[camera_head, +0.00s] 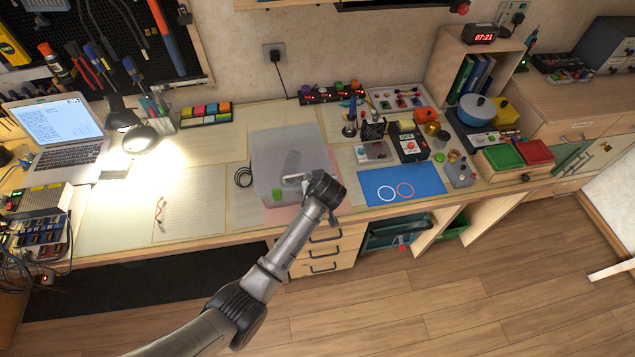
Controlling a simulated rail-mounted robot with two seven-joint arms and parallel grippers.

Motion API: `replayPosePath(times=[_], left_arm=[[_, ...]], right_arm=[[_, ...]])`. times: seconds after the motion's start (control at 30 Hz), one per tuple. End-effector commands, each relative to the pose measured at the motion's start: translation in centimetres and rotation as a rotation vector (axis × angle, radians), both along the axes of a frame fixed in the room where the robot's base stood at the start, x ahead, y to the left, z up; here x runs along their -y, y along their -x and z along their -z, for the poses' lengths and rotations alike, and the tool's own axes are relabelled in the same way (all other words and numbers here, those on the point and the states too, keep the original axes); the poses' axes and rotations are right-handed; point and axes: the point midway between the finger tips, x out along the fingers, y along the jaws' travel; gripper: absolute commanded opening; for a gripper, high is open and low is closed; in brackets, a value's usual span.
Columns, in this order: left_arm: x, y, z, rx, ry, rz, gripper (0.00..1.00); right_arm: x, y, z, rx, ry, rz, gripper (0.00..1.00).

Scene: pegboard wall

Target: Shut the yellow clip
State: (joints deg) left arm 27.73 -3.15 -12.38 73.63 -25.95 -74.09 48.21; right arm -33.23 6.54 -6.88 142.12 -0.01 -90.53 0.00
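A translucent grey lidded box (282,145) stands on the bench near its front edge. A green clip (277,194) shows at the left of its front side. I cannot make out a yellow clip; my gripper and wrist cover the right part of the box's front. My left gripper (293,179) is over the box's front edge, pointing left, a little right of and above the green clip in the picture. Its fingers are small here, so I cannot tell whether they are open or touching the box. My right gripper is not in view.
A blue mat (402,185) with two rings lies right of the box. A lit lamp (139,138) and a laptop (60,133) stand farther left. Drawers (328,252) are below the bench edge.

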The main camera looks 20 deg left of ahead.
Motion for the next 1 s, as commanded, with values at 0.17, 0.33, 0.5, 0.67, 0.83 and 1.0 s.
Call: replayPosePath(times=[0.17,0.33,0.5,0.67,0.83,1.0], left_arm=[[-0.01,-0.07,-0.03,-0.007,0.006,0.001,0.0],[-0.02,-0.07,-0.01,-0.007,0.005,0.0,0.0],[-0.02,-0.07,-0.02,-0.007,0.006,-0.001,0.26],[-0.04,-0.07,-0.03,-0.007,0.006,-0.001,0.41],[-0.05,-0.07,-0.03,-0.007,0.004,0.0,0.47],[0.05,0.02,-0.21,-0.006,0.006,0.0,0.47]], right_arm=[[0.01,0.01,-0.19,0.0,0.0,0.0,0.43],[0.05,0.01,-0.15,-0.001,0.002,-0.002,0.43],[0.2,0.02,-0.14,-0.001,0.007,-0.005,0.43],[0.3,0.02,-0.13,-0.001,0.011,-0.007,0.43],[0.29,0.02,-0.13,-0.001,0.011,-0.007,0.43],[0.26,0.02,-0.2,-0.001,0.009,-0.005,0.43]])
